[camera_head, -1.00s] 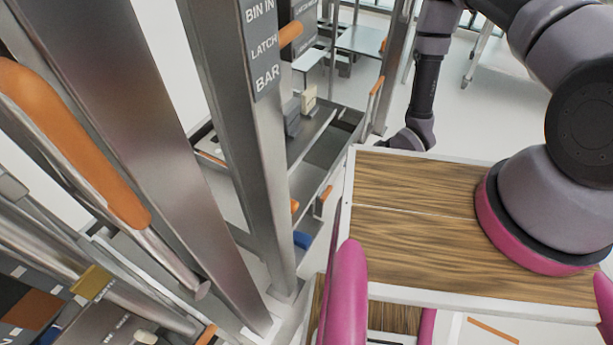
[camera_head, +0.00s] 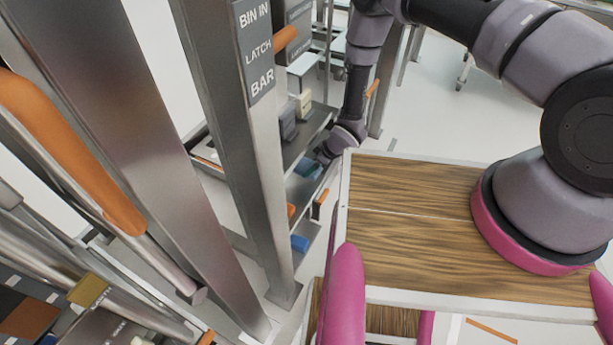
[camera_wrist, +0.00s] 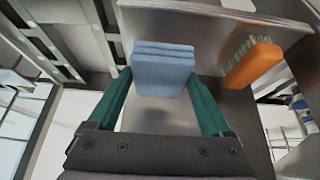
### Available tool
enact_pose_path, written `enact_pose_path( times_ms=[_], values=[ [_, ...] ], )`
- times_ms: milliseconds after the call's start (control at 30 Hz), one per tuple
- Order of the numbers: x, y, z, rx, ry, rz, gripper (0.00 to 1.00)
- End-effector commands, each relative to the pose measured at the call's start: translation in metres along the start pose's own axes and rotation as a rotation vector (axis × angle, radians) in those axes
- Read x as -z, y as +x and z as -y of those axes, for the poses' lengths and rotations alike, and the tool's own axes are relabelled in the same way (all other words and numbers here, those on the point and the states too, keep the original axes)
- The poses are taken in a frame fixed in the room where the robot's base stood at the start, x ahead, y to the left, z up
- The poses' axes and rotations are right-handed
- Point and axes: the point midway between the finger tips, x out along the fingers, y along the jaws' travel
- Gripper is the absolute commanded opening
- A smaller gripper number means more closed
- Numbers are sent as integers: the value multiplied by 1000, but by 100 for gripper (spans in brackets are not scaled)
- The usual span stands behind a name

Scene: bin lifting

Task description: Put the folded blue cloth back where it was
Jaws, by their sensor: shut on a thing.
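The folded blue cloth (camera_wrist: 163,68) is a light blue stack of layers in the wrist view. My gripper (camera_wrist: 160,82) has its two green fingers at the cloth's left and right sides and is shut on it. My fingers are too small to make out there. Whether the cloth touches a shelf I cannot tell.
A steel post (camera_head: 238,170) with a sign stands left of the shelves. A darker blue thing (camera_head: 300,243) is lower down. Open floor (camera_head: 430,120) lies right of the unit.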

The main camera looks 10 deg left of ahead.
Motion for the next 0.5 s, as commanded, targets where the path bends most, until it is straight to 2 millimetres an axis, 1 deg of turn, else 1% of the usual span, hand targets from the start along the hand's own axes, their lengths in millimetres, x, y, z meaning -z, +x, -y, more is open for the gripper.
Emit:
enact_pose_path(
  times_ms=[33, 100, 133, 200, 400, 500],
  values=[
    [10, 6, 0, 0, -4, -2, 39],
    [21, 12, 0, -1, -1, -2, 39],
    [12, 17, 1, 0, 2, 3, 39],
    [6, 26, 1, 1, 1, 3, 39],
    [0, 39, 0, 0, 0, 0, 39],
    [-8, 52, 1, 1, -1, 1, 39]
  ],
)
